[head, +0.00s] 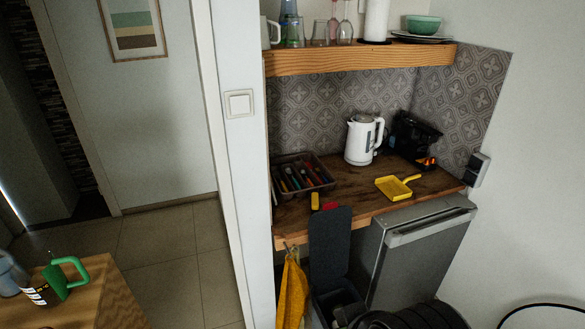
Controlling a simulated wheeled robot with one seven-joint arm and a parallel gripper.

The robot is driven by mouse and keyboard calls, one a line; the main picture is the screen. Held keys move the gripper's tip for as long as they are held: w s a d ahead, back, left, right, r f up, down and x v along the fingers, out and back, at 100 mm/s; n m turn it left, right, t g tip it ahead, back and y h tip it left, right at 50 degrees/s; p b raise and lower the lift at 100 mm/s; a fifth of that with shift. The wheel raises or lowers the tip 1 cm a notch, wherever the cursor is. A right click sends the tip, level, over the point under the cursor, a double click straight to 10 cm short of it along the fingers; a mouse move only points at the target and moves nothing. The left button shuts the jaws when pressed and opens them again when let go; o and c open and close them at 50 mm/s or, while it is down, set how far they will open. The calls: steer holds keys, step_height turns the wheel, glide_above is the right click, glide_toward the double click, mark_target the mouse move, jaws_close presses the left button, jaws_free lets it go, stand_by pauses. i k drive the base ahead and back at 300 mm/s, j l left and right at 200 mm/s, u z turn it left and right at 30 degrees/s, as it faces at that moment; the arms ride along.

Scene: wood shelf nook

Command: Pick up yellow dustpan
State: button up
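The yellow dustpan (393,187) lies on the wooden counter (350,199), right of centre in the head view. It is a small open pan, and its short handle points to the back right. It lies in front of the white kettle and near the counter's front edge. Nothing covers it. I do not see my gripper in this view, so its distance from the dustpan cannot be told.
A white kettle (363,140) and a black appliance (413,135) stand behind the dustpan. A cutlery tray (303,175) is at left. A shelf (360,58) with glassware overhangs the counter. Below are a grey fridge (422,255) and a dark upright panel (330,245).

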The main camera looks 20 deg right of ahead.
mark_target(395, 189)
steer(key=z, duration=1.25)
steer(key=l+u, duration=0.25)
steer(key=l, duration=0.2)
steer(key=i+l+u, duration=0.1)
steer(key=l+u, duration=0.15)
steer(key=l, duration=0.2)
steer(key=i+l+u, duration=0.3)
steer(key=l, duration=0.15)
steer(key=l+u, duration=0.35)
steer(key=i+l+u, duration=0.15)
steer(key=l+u, duration=0.15)
steer(key=l, duration=0.3)
steer(key=l+u, duration=0.3)
steer(key=l, duration=0.25)
steer(key=i+l+u, duration=0.15)
steer(key=l+u, duration=0.15)
steer(key=l, duration=0.15)
steer(key=i+l, duration=0.3)
steer(key=l+u, duration=0.05)
steer(key=l, duration=0.05)
